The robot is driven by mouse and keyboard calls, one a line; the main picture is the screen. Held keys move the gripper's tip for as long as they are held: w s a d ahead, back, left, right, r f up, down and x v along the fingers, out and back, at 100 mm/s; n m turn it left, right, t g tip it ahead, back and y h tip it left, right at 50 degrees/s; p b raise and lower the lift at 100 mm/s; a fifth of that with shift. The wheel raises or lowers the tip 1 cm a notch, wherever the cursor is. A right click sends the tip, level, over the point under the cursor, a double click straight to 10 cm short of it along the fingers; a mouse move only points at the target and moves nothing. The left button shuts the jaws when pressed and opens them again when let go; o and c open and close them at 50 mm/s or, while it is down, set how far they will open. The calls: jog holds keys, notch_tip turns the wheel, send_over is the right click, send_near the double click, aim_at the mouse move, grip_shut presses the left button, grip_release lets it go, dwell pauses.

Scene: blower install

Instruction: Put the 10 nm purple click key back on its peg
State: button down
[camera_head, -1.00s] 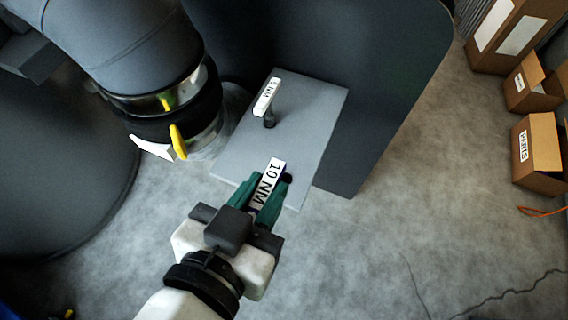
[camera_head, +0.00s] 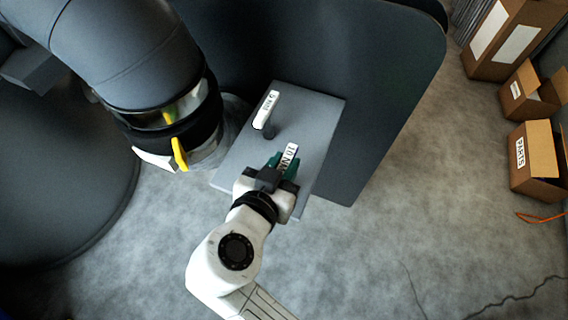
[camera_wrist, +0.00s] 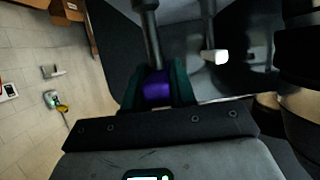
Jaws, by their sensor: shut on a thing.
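The 10 NM click key (camera_head: 289,155) has a white label with black lettering, and its purple body (camera_wrist: 157,88) shows in the wrist view. My gripper (camera_head: 283,167) is shut on it, with a green finger on each side. The key is over the right part of the grey plate (camera_head: 318,112) in the head view. In the wrist view a dark shaft runs up the picture from the purple body. The peg is not clearly seen, and I cannot tell whether the key touches it.
A second white-labelled key (camera_head: 266,109) stands on the plate to the left, near my gripper; it also shows in the wrist view (camera_wrist: 215,56). A large grey pipe with a yellow lever (camera_head: 180,153) is further left. A dark panel (camera_head: 390,90) stands behind. Open boxes (camera_head: 537,160) are far right.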

jog(key=shift+d+f, duration=0.1)
jog(key=shift+f, duration=0.3)
jog(key=shift+f, duration=0.2)
jog(key=c, duration=1.1)
grip_release()
jog(key=shift+w, duration=0.1)
jog(key=shift+o, duration=0.8)
jog(key=shift+r, duration=0.1)
jog(key=shift+s, duration=0.25)
jog(key=b+v, duration=0.1)
jog(key=v, duration=0.9)
jog(key=shift+s+a+b, duration=0.2)
jog(key=shift+a+b, duration=0.05)
jog(key=shift+b, duration=0.15)
